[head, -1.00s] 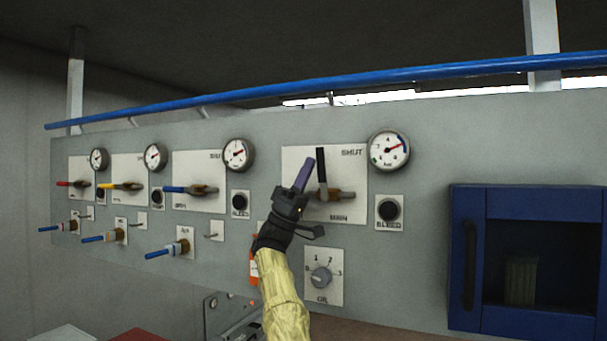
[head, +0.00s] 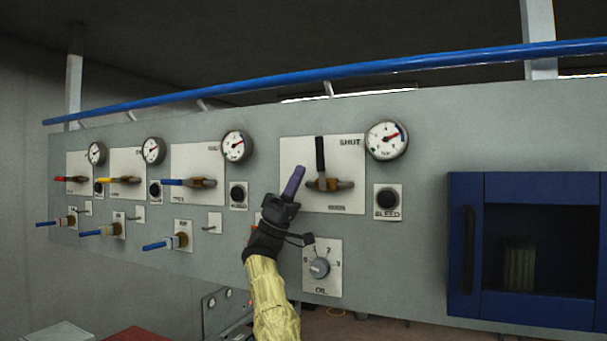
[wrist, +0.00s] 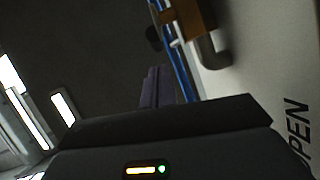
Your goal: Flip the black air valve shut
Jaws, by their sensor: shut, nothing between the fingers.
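The black air valve handle (head: 320,156) stands upright on its brass valve body (head: 330,185), on the white plate marked SHUT at upper right. My gripper (head: 295,180) has its purple fingers shut and empty. It is just left of the handle, with a small gap showing between them in the head view. In the wrist view the shut fingers (wrist: 155,88) point up the picture. Part of a brass fitting (wrist: 196,18) and a partly hidden label ending in "PEN" (wrist: 298,132) show at right. The handle is not clearly seen there.
A gauge (head: 387,140) and a black bleed button (head: 387,199) are right of the valve. The oil knob (head: 319,267) is below, beside my arm. Smaller coloured valves line the panel at left. A blue cabinet (head: 525,310) stands at right.

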